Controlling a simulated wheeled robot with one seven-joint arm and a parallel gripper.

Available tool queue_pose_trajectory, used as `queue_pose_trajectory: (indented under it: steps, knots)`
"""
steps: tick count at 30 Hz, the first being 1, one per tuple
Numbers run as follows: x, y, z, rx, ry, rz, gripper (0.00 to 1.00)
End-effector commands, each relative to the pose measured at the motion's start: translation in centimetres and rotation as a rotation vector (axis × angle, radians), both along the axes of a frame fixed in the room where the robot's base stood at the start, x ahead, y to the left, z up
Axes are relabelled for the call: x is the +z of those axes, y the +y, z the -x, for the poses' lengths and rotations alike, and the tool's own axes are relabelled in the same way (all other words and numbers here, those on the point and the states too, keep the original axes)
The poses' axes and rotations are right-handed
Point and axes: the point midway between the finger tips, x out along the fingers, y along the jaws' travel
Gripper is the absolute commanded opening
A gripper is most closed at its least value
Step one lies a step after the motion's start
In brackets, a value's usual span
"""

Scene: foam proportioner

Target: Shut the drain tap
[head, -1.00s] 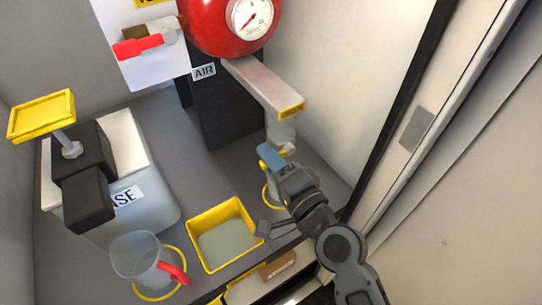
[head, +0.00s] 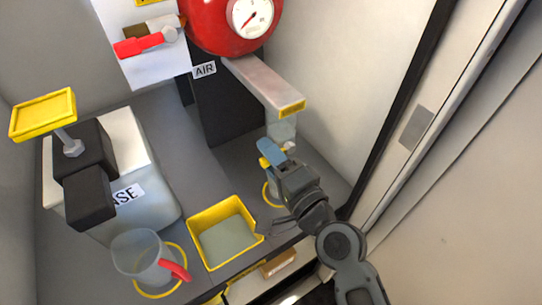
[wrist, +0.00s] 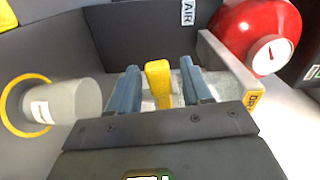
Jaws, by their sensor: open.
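The drain tap has a yellow handle (wrist: 158,82), which shows in the wrist view between my gripper's two blue fingers. My gripper (wrist: 160,86) is open, one finger on each side of the handle; I cannot tell whether either touches it. In the head view my gripper (head: 271,153) is below the clear vertical tube (head: 282,130), under the grey arm with the yellow label (head: 292,107). A little yellow (head: 264,162) shows beside the fingers there. The rest of the tap is mostly hidden by my gripper.
A pale cup (wrist: 70,100) stands at a yellow ring near the tap. A yellow tray (head: 225,235), a jug with a red handle (head: 140,258) and a labelled tank (head: 150,190) are to the left. A red vessel with a gauge (head: 215,30) is above. The wall is close right.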

Motion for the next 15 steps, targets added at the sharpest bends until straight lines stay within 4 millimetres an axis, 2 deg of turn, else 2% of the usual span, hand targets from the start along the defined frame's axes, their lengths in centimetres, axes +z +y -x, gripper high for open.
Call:
queue_pose_trajectory:
  steps: [5,15]
  knots:
    - [-0.1,-0.4,0.7,0.000,0.001,0.001,0.49]
    - [-0.3,-3.3,5.0,0.000,0.001,0.001,0.49]
